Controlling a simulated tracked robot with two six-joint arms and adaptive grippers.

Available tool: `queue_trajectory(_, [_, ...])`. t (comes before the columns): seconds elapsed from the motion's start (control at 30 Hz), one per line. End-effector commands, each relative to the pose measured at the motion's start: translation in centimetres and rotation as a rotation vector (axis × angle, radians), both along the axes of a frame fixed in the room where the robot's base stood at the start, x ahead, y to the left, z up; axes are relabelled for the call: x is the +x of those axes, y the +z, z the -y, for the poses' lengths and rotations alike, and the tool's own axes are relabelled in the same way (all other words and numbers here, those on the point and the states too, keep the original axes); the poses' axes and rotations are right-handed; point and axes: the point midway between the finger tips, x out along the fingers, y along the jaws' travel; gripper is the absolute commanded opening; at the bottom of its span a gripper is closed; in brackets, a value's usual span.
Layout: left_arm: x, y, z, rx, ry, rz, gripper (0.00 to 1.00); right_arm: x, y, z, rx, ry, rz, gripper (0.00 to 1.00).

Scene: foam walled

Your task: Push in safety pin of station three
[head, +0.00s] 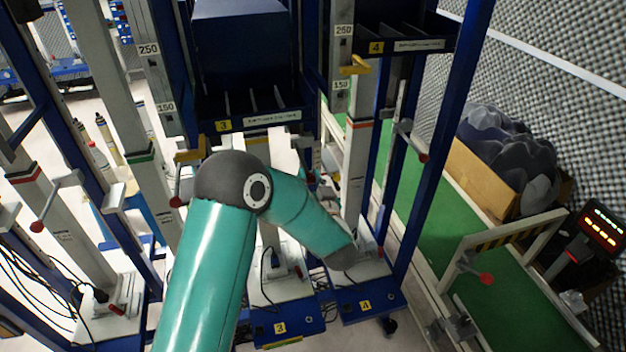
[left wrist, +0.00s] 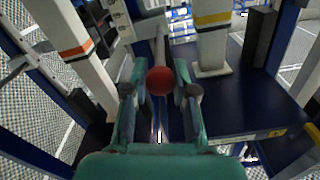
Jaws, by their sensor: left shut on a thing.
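Station three carries a yellow "3" label (head: 223,126) on its blue shelf and another "3" label (head: 280,328) on its base. In the left wrist view, my left gripper (left wrist: 160,92) is closed around a red ball knob (left wrist: 160,78), with a teal finger on each side. A light grey rod (left wrist: 159,48) runs behind the knob. In the head view my teal left arm crosses the middle in front of station three, and I cannot make out its fingertips or the held knob there. I cannot clearly tell which part is the safety pin. My right gripper is not in view.
A lever with a red knob (head: 177,201) stands out left of my arm. Station four (head: 365,306) is on the right. Grey posts (head: 150,60) and blue frames crowd the space. A green strip (head: 430,225) and a box of dark lumps (head: 480,177) lie farther right.

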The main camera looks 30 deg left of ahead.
Motion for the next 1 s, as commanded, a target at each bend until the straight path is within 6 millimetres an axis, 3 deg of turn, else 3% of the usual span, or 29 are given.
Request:
queue_trajectory(0.17, [0.6, -0.2, -0.7, -0.002, 0.001, 0.001, 0.0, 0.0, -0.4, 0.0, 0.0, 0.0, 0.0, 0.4])
queue_trajectory(0.5, [5.3, -0.3, -6.1, -0.002, 0.0, 0.002, 0.0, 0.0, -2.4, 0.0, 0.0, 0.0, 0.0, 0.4])
queue_trajectory(0.87, [5.9, 0.1, -6.7, 0.0, -0.003, 0.0, 0.0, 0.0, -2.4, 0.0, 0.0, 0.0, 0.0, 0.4])
queue_trajectory(0.9, [5.9, 0.1, -6.7, 0.0, -0.002, 0.002, 0.28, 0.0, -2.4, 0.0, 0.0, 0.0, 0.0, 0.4])
queue_trajectory(1.0, [5.9, 0.1, -6.7, 0.0, -0.002, 0.002, 0.45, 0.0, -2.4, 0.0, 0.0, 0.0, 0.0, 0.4])
